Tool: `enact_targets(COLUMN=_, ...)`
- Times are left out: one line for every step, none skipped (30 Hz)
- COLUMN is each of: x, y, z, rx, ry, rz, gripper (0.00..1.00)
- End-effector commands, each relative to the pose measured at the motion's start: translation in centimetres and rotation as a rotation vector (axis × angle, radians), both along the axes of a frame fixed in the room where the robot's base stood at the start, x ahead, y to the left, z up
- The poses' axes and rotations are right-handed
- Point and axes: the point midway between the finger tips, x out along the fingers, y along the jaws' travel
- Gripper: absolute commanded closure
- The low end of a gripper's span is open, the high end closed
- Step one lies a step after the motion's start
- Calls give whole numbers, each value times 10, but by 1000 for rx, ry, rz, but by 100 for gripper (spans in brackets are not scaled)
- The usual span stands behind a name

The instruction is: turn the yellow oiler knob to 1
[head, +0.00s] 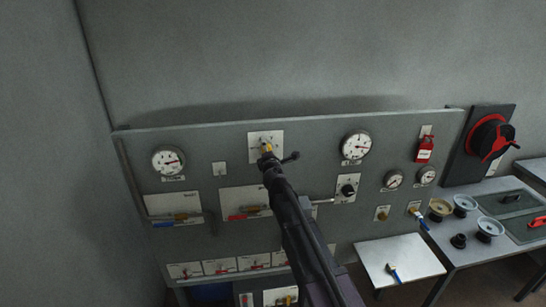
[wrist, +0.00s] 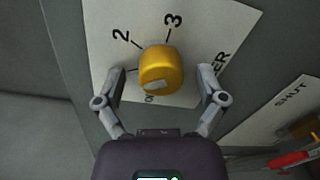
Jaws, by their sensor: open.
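The yellow oiler knob (wrist: 161,68) sits on a white label plate (wrist: 225,30) in the wrist view. The marks 2 and 3 show above it; the lower part of the plate is partly hidden by the knob and fingers. A pale grey patch shows on the knob's lower front. My gripper (wrist: 161,78) is open, with one finger on each side of the knob; I cannot tell whether either finger touches it. In the head view the plate (head: 275,135) is at the top of the panel, and my gripper (head: 267,155) covers most of the knob.
The grey panel (head: 230,150) carries gauges (head: 168,159), a black knob (head: 348,190) and lever valves (head: 180,218) around my arm. In the wrist view a red-handled valve (wrist: 292,159) and a SHUT plate (wrist: 285,110) lie at lower right. A bench (head: 400,262) stands at right.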

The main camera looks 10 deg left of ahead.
Motion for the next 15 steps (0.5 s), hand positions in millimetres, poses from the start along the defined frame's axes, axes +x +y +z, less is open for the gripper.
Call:
enact_targets(x=0, y=0, z=0, rx=-2, ry=-1, rz=0, gripper=10)
enact_targets(x=0, y=0, z=0, rx=-5, ry=-1, rz=0, gripper=10)
enact_targets(x=0, y=0, z=0, rx=-9, ry=-3, rz=-1, gripper=10)
enact_targets(x=0, y=0, z=0, rx=-14, ry=-5, rz=0, gripper=10)
enact_targets(x=0, y=0, z=0, rx=-21, ry=-7, rz=0, gripper=10)
enact_targets(x=0, y=0, z=0, rx=-31, ry=-10, rz=-1, gripper=10)
enact_targets(x=0, y=0, z=0, rx=-40, ry=-13, rz=-1, gripper=10)
enact_targets(x=0, y=0, z=0, rx=-50, ry=-16, rz=-1, gripper=10)
enact_targets(x=0, y=0, z=0, rx=-69, ry=-22, rz=0, gripper=10)
enact_targets(x=0, y=0, z=0, rx=-83, ry=-27, rz=-1, gripper=10)
enact_targets(x=0, y=0, z=0, rx=-99, ry=-31, rz=0, gripper=10)
enact_targets(x=0, y=0, z=0, rx=-124, ry=-41, rz=-1, gripper=10)
enact_targets(x=0, y=0, z=-1, rx=-144, ry=-47, rz=0, gripper=10)
enact_targets(x=-1, y=0, z=-1, rx=-166, ry=-54, rz=-1, gripper=10)
enact_targets(x=0, y=0, z=-1, rx=-195, ry=-63, rz=-1, gripper=10)
